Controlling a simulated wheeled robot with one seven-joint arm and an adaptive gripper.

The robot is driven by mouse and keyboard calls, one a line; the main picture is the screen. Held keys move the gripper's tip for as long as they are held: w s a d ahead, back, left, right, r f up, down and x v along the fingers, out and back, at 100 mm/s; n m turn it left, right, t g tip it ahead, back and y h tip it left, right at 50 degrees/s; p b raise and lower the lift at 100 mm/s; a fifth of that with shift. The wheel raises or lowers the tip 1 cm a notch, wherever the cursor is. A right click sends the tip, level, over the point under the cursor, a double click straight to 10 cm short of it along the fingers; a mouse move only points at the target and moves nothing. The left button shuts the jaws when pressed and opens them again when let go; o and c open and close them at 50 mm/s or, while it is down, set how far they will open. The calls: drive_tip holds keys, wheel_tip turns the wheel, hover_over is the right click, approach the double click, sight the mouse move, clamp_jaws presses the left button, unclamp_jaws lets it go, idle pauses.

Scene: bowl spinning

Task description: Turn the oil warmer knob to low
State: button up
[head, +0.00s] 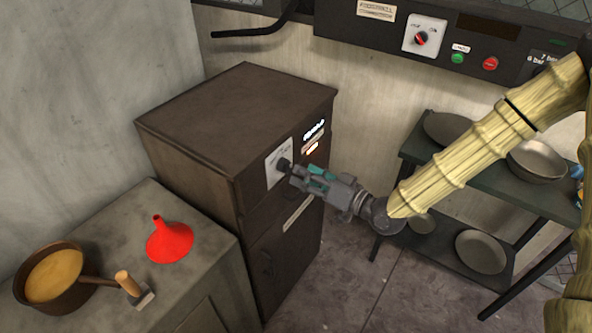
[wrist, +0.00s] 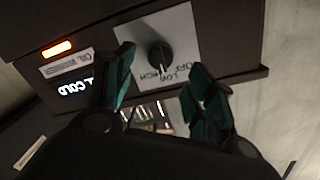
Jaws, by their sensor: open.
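The oil warmer (head: 230,120) is a brown box-like cabinet in the middle of the head view. Its black knob (head: 283,164) sits on a white plate on the front face. In the wrist view the knob (wrist: 160,55) is on the white plate (wrist: 185,30), with OFF, LOW and HIGH lettering beneath it. Its white pointer mark faces down in that view, near the LOW and HIGH words. My gripper (head: 300,178) is open, its fingers close in front of the knob. In the wrist view the fingers (wrist: 157,85) are apart, below and to either side of the knob, which is not gripped.
A lit orange lamp (wrist: 57,48) and a glowing display (wrist: 76,86) are beside the knob plate. A counter (head: 205,215) at left holds a red funnel (head: 169,240), a pot (head: 50,275) and a mallet (head: 130,285). A shelf with pans (head: 480,250) stands at right.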

drive_tip(key=v, duration=0.6)
drive_tip(key=shift+s+d, duration=0.2)
drive_tip(key=shift+d, duration=0.15)
drive_tip(key=s+d+f+m+g+h, duration=0.15)
drive_tip(key=s+f, duration=0.25)
drive_tip(key=f, duration=0.4)
drive_tip(key=s+f+g+h, duration=0.2)
drive_tip(key=s+f+h, duration=0.15)
drive_tip(key=f, duration=0.35)
drive_tip(key=s+d+f+m+g+h, duration=0.1)
drive_tip(key=s+f+g+h, duration=0.1)
drive_tip(key=s+f, duration=0.45)
drive_tip(key=s+d+f+g+h, duration=0.2)
drive_tip(key=s+d+f, duration=0.3)
drive_tip(key=s, duration=0.3)
drive_tip(key=s+d+f+m+g+h, duration=0.1)
drive_tip(key=s+d+f+g+h, duration=0.2)
drive_tip(key=s, duration=0.6)
wheel_tip(320, 180, down, 3)
drive_tip(key=shift+s+d+f+h, duration=0.25)
drive_tip(key=shift+d+h, duration=0.55)
drive_tip(key=shift+d, duration=0.4)
drive_tip(key=shift+m+g, duration=0.25)
